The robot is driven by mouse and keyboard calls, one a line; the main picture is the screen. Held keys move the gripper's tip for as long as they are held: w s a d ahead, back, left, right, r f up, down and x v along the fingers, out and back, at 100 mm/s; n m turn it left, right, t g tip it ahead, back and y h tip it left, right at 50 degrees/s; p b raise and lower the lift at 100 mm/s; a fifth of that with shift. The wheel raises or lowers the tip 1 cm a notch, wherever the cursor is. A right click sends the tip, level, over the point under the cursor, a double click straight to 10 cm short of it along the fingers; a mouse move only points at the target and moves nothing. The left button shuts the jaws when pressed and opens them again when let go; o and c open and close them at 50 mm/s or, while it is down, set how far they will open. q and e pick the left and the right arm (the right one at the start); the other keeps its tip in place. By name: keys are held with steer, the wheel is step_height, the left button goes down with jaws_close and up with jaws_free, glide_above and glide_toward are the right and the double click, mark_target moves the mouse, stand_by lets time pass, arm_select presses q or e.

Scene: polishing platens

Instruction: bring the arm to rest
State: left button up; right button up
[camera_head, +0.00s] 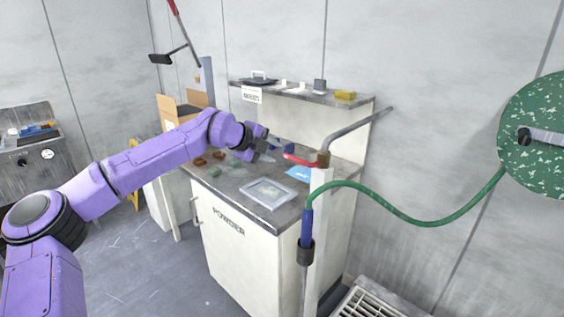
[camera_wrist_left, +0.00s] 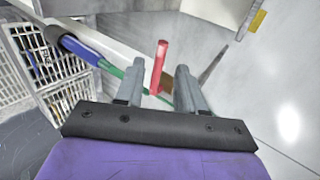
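My left arm, purple, comes in from the left in the head view and reaches over the powder cabinet. My left gripper (camera_head: 268,148) is above the cabinet's worktop, close to the red lever (camera_head: 301,160) of the pipe. In the left wrist view the two grey fingers of my left gripper (camera_wrist_left: 164,80) stand apart with a gap between them. The red lever (camera_wrist_left: 160,62) shows beyond the fingers, and nothing appears held. My right gripper is in neither view.
The cabinet (camera_head: 240,245) marked POWDER carries a clear tray (camera_head: 268,192) and several small blocks. A white post with a green hose (camera_head: 400,210) stands right of it. A shelf (camera_head: 300,97) hangs behind. A floor grate (camera_head: 375,303) lies at the lower right.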

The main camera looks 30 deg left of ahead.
arm_select(q)
steer(key=shift+v, duration=0.9)
